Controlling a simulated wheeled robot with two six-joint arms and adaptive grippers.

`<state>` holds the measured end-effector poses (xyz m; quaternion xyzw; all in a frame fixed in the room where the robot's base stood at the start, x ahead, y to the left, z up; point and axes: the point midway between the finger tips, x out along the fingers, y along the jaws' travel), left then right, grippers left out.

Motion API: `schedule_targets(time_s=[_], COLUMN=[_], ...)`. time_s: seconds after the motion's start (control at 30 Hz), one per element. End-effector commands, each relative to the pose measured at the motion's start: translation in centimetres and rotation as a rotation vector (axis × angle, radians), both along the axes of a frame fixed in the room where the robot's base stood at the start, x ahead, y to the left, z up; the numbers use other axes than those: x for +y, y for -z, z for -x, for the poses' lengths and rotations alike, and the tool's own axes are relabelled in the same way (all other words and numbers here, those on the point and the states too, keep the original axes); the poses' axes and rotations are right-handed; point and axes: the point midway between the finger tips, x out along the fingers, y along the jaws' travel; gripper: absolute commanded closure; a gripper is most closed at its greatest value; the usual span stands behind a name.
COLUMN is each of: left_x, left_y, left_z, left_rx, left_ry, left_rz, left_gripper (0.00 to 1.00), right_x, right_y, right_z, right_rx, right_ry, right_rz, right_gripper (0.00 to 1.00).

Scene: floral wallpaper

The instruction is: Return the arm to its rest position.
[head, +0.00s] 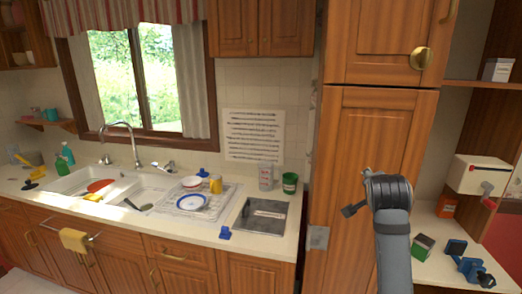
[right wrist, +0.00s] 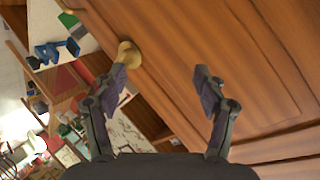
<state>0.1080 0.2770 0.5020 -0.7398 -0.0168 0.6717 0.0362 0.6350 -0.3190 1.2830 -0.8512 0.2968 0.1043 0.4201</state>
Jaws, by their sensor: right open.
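My right arm (head: 393,235) rises from the bottom edge of the head view, in front of the tall wooden cabinet (head: 350,130). My right gripper (right wrist: 160,78) is open in the right wrist view, its two dark fingers wide apart with nothing between them. Wooden cabinet door panels lie beyond the fingers. A round brass knob (right wrist: 128,54) appears right behind the tip of the left-hand finger; I cannot tell whether they touch. In the head view the arm's end hides most of the gripper. My left arm and gripper are not in view.
The sink counter at the left holds a dish rack (head: 183,204), a green cup (head: 290,183) and a grey tray (head: 263,216).

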Motion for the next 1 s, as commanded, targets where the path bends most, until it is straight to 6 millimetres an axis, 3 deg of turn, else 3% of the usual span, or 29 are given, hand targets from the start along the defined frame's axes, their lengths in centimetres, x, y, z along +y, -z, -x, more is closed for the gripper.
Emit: schedule_targets(time_s=[0.03, 0.1, 0.2, 0.3, 0.5, 0.8, 0.83, 1.0], left_x=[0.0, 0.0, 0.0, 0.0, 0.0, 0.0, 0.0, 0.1], left_y=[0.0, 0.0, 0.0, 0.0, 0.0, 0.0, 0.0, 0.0], left_z=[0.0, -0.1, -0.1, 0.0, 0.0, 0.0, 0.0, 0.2], left_rx=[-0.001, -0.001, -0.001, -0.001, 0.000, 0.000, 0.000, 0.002], left_ry=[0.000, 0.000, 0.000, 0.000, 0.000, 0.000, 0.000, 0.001], left_rz=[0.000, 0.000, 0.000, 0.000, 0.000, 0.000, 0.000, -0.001], left_gripper=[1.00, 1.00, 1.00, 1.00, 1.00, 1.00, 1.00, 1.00], right_x=[0.4, 1.2, 2.4, 3.6, 5.5, 7.7, 7.8, 7.1], right_y=[4.8, 10.6, 18.3, 24.1, 30.7, 35.3, 36.0, 42.2], right_z=[1.3, 3.5, 8.0, 12.9, 21.2, 31.7, 32.1, 30.5], right_rx=[0.103, 0.240, 0.427, 0.581, 0.780, 0.957, 0.968, 0.985], right_ry=[-0.060, -0.160, -0.323, -0.487, -0.750, -1.077, -1.097, -1.087], right_rz=[0.054, 0.132, 0.233, 0.313, 0.407, 0.474, 0.477, 0.458], right_gripper=[0.28, 0.28, 0.28, 0.28, 0.28, 0.28, 0.28, 0.28])
